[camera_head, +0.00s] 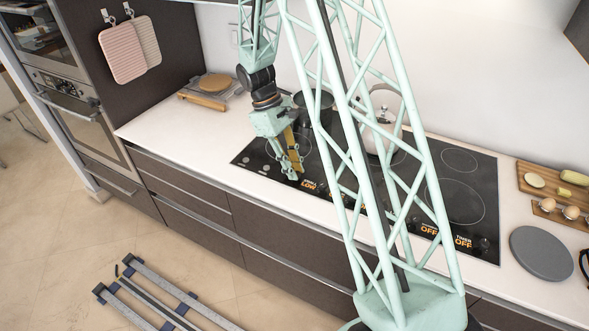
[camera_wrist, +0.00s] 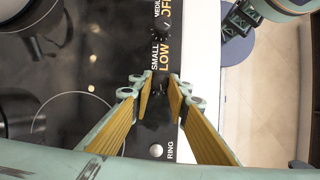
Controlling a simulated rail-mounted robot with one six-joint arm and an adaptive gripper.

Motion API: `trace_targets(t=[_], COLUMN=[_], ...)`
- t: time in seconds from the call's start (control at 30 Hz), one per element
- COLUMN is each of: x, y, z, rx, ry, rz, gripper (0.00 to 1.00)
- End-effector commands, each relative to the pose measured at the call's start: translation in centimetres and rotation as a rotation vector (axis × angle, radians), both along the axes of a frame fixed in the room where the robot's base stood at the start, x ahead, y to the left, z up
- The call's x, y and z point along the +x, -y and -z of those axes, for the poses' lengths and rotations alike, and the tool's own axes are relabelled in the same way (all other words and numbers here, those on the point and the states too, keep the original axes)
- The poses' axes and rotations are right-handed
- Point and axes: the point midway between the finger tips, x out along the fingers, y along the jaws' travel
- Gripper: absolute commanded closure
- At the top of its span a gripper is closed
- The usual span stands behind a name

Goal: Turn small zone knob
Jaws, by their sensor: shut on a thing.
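The small zone knob (camera_wrist: 161,88) is a small dark knob on the black cooktop, mostly hidden between my fingertips in the wrist view. The label beside it reads SMALL, with LOW in orange. My gripper (camera_wrist: 161,80) points down at the cooktop, its two yellow-padded fingers on either side of the knob and shut on it. In the head view my gripper (camera_head: 292,172) is at the front-left part of the cooktop, just left of an orange LOW readout (camera_head: 308,184). The knob itself is hidden there.
A dark pot (camera_head: 316,106) and a kettle (camera_head: 384,122) stand behind. A grey round board (camera_head: 541,252) lies right. The left counter front is clear.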

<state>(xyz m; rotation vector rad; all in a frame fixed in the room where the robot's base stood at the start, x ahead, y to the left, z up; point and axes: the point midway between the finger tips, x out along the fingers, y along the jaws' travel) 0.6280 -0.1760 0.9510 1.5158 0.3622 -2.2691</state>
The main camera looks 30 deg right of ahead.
Motion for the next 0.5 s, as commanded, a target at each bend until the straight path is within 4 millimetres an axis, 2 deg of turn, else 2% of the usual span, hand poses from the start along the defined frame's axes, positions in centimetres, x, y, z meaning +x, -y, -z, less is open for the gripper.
trace_targets(t=[0.5], x=[-0.28], y=[-0.42], z=[0.04], rx=[0.0], ry=[0.001], rz=[-0.464], gripper=[0.94])
